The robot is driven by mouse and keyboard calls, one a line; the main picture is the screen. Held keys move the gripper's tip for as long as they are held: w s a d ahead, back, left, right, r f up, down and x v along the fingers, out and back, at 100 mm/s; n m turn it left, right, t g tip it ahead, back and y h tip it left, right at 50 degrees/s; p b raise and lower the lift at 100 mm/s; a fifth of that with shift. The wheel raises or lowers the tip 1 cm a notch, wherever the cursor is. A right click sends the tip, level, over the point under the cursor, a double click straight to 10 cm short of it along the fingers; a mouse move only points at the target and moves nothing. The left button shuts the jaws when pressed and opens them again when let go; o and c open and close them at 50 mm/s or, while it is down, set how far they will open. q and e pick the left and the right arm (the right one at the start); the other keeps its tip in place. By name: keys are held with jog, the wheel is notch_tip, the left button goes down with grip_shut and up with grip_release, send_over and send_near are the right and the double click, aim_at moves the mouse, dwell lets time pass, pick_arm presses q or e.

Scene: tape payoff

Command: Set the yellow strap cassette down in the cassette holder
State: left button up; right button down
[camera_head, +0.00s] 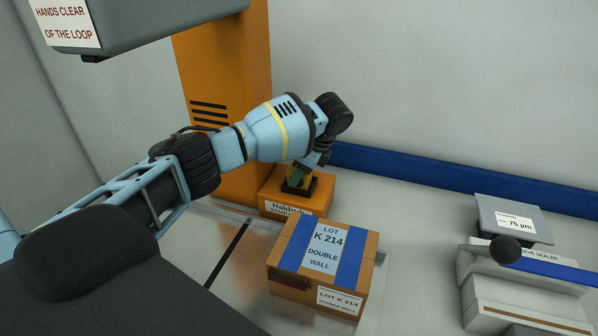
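My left arm comes in from the left and bends down at the wrist over an orange box marked "Haldruk" (279,208). My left gripper (299,176) points down, small and partly behind my own wrist. A small yellow piece, apparently the strap cassette (293,184), shows at the fingertips. It is inside or just above a dark square frame, apparently the cassette holder (286,189), on top of the orange box. I cannot tell whether the fingers still grip the cassette or whether it rests on the bottom. My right gripper is out of view.
A cardboard carton with blue straps, marked "LOT K 214" (325,248), stands in front of the orange box. An orange column (222,70) rises behind. A sealer (525,285) with a dark ball knob (505,249) stands at right. A blue rail (450,175) runs along the back.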

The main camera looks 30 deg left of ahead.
pick_arm(q)
jog(key=shift+o, duration=0.6)
jog(key=shift+s+d+f, duration=0.15)
jog(key=shift+f, duration=0.8)
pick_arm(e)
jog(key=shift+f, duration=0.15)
pick_arm(q)
jog(key=shift+s+f, duration=0.1)
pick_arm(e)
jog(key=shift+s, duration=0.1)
pick_arm(q)
jog(key=shift+r, duration=0.35)
jog(key=v, duration=0.6)
jog(key=shift+r, duration=0.5)
jog(key=p+v, duration=0.1)
jog(key=v, duration=0.5)
jog(key=shift+w+r, duration=0.25)
jog(key=shift+r, duration=0.05)
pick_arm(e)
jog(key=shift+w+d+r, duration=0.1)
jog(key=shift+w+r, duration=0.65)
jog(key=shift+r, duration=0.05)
